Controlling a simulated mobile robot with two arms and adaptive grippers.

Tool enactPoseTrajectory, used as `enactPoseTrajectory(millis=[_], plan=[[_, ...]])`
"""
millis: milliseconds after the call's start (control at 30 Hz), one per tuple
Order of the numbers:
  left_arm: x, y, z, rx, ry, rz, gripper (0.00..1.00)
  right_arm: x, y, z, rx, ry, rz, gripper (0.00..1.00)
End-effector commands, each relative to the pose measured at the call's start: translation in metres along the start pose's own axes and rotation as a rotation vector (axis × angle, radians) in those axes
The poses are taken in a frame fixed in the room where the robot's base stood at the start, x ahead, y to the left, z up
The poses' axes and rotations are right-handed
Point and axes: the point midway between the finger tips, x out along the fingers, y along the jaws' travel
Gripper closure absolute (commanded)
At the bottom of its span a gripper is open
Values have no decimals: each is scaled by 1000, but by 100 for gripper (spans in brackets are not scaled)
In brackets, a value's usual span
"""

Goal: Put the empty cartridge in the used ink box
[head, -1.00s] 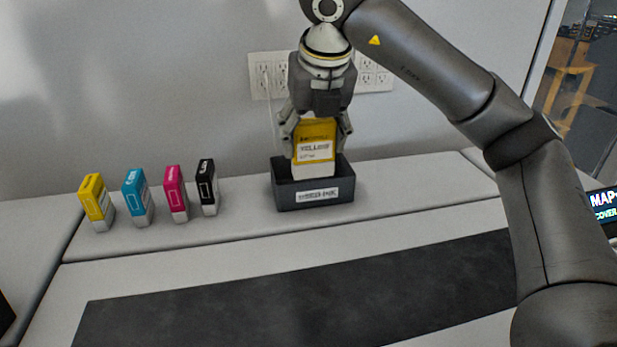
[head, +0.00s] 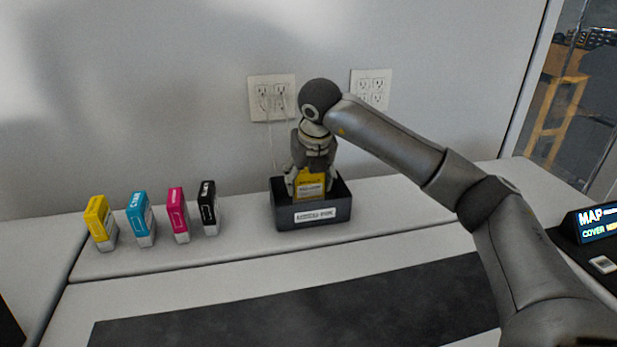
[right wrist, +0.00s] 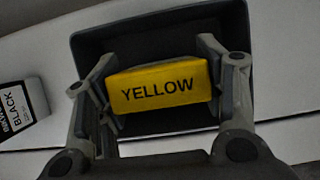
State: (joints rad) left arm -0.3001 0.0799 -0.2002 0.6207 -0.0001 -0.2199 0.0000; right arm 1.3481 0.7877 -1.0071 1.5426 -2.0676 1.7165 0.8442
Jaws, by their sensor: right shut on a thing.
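My right gripper (head: 311,182) points down over the used ink box and is shut on a yellow cartridge (head: 309,187). The used ink box (head: 312,214) is a dark open bin with a white label on its front, on the ledge by the wall. The cartridge's lower part is hidden behind the box's front wall, so it is at least partly inside. In the right wrist view the cartridge (right wrist: 160,87) shows its top marked YELLOW between the two fingers, with the box (right wrist: 92,44) around it. Whether it touches the box floor is hidden. My left gripper is not seen.
Left of the box stand a yellow cartridge (head: 100,223), a cyan one (head: 140,219), a magenta one (head: 178,214) and a black one (head: 208,208). Wall outlets (head: 272,98) are behind. A dark mat (head: 300,305) lies in front. A small display (head: 597,222) stands at right.

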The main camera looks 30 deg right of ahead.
Motion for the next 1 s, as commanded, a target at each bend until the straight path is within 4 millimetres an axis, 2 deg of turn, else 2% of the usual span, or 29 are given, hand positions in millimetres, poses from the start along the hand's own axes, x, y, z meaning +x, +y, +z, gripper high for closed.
enactPoseTrajectory(millis=[100, 467, 500, 633, 667, 1000], plan=[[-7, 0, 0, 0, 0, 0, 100, 6, 0, -3, 1, -2, 0, 66], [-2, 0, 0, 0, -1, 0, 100, 12, 0, -5, 1, -2, 1, 66], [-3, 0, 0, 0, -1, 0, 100, 12, 0, -5, 1, -1, 1, 35], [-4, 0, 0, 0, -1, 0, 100, 12, 0, -5, 1, -1, 1, 19], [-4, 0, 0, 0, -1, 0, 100, 12, 0, -5, 1, -1, 1, 16], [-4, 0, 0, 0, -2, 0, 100, 10, 0, -4, 1, -1, 1, 16]])
